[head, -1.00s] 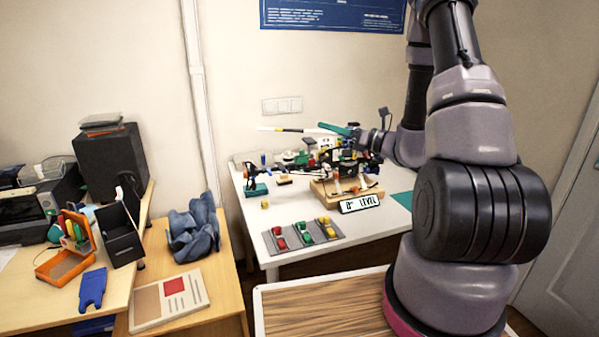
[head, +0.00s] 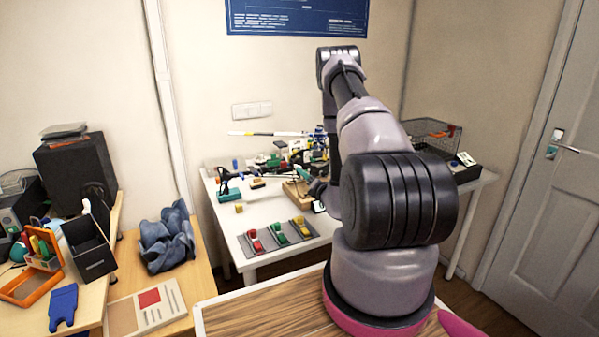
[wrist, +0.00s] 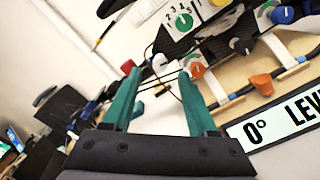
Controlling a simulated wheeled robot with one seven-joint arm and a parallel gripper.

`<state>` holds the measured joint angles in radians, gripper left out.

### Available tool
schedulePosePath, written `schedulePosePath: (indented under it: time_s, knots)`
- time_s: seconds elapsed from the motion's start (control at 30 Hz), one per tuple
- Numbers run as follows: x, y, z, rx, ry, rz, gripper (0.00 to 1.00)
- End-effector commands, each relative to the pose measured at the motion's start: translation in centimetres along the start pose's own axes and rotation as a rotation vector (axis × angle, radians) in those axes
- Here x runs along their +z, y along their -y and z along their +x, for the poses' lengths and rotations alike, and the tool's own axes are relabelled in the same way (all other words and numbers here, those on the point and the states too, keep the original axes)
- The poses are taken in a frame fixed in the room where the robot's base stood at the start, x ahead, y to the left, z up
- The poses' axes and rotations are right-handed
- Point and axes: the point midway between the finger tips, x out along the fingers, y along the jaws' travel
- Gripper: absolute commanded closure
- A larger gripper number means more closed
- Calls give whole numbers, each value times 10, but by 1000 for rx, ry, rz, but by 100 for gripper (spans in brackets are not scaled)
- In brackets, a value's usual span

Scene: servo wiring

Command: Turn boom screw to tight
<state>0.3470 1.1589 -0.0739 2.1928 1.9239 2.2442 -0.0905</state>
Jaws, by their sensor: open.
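My gripper (wrist: 158,78) shows in the wrist view with its two green fingers apart and nothing between them. Just beyond the fingertips is a device with several knobs. An orange knob on a white and green dial (wrist: 197,70) is just past the right fingertip. A green knob on a numbered white dial (wrist: 182,21) is farther up. An orange-red knob (wrist: 262,84) and a blue knob (wrist: 283,14) are to the right. I cannot tell which of these is the boom screw. In the head view my arm hides much of the device.
A sign reading "0° LEVEL" (wrist: 285,122) stands close right of my gripper. On the white table (head: 225,215) are a grey tray with red, green and yellow pieces (head: 262,248) and a green block (head: 230,195). A wire basket (head: 435,135) is at the back right.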

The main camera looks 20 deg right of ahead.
Motion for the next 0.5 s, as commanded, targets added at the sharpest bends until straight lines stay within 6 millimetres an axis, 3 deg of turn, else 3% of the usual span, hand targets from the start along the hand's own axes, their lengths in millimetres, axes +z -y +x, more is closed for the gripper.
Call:
schedulePosePath:
  time_s: [0.2,0.5]
  knots:
    - [0,-1,35,3,0,-1,42]
    - [0,-1,48,1,-1,1,42]
